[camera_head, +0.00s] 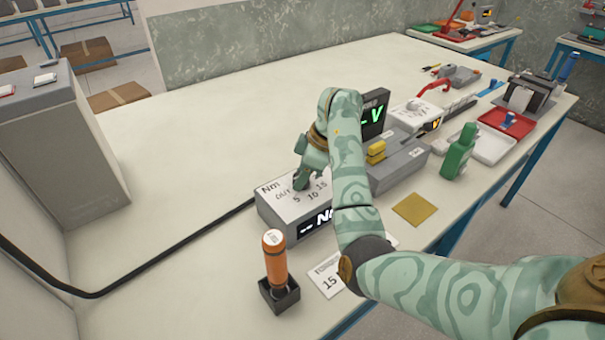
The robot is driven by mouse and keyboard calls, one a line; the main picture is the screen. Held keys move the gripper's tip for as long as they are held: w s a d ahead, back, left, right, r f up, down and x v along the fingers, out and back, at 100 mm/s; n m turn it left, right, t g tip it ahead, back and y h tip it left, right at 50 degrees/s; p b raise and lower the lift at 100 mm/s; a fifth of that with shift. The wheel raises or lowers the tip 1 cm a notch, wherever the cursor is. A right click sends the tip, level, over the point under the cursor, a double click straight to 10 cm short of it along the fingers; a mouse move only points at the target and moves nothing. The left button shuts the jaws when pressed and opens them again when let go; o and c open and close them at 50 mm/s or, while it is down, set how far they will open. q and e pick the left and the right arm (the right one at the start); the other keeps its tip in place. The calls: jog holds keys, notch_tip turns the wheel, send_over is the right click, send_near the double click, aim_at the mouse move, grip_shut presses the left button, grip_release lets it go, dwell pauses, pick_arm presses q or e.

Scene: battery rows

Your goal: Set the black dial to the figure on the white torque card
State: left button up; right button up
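The white torque card (328,281) lies near the table's front edge and reads 15; my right forearm hides part of it. The grey torque box (277,215) has a white top marked Nm, OUT, 5, 10 and 15, and a dark display on its front. My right gripper (302,183) points down onto the middle of this top, where the dial's place is. The gripper and its shadowed fingers cover the black dial, so its pointer cannot be read. I cannot tell whether the fingers are open or shut on it. My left gripper is not in view.
An orange-handled screwdriver (274,260) stands in a black holder in front of the box. A black cable (160,255) runs left. The table's back left is clear.

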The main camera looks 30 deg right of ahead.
jog(key=c, duration=0.3)
jog(key=shift+c, duration=0.2)
